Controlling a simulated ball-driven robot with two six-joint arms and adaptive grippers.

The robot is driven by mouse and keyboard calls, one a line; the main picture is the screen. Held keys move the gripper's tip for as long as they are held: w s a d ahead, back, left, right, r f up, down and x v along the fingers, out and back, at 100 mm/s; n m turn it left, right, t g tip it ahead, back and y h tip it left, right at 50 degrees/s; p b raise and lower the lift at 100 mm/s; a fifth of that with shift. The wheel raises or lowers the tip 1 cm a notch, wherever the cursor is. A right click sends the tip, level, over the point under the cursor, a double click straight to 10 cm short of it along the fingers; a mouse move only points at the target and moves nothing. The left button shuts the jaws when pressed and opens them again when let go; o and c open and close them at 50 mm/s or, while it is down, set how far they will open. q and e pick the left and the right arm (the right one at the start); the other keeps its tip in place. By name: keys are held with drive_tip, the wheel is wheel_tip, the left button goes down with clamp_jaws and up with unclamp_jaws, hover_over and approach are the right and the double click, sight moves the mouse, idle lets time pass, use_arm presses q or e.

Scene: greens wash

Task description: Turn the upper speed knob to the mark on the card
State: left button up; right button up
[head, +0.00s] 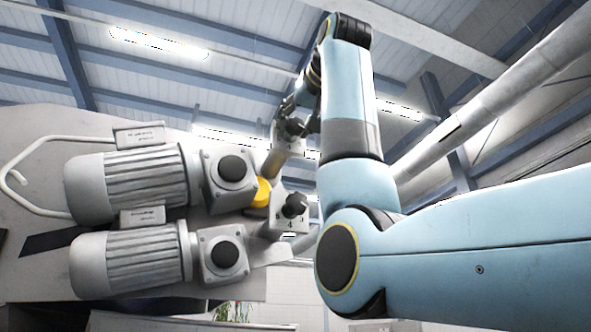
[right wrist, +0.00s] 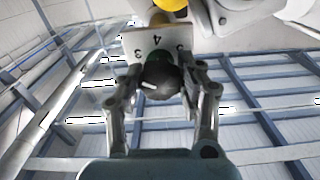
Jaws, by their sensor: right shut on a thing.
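The upper speed knob (head: 291,127) is black and sits on a pale dial plate (head: 274,137). In the right wrist view the knob (right wrist: 165,82) shows a short white pointer line, and the plate (right wrist: 142,42) behind it shows a 4 and other digits, partly hidden. My right gripper (head: 300,108) is at this knob. In the right wrist view its two fingers (right wrist: 161,88) stand on either side of the knob, shut on it. I cannot make out a marked card for certain. My left gripper is not in view.
A second black knob (head: 294,204) on its own numbered plate is just below. Two grey finned motors (head: 135,182) (head: 135,262) with square gearboxes lie to the left. A yellow round part (head: 262,193) sits between the knobs and the upper gearbox. A bent white rod (head: 18,178) is far left.

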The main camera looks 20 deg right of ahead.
drive_tip(key=n+b, duration=0.2)
drive_tip(key=shift+f+n, duration=0.1)
drive_tip(key=shift+n, duration=0.2)
drive_tip(key=n+b, duration=0.2)
drive_tip(key=shift+n, duration=0.4)
drive_tip(key=n+b, duration=0.3)
drive_tip(key=n, duration=0.3)
drive_tip(key=n+b, duration=0.3)
drive_tip(key=n, duration=0.3)
drive_tip(key=shift+n, duration=0.3)
drive_tip(key=n+b, duration=0.1)
drive_tip(key=n, duration=0.4)
drive_tip(key=shift+a+f+n+b, duration=0.1)
drive_tip(key=shift+n+b, duration=0.25)
drive_tip(key=shift+n, duration=0.05)
drive_tip(key=o, duration=1.2)
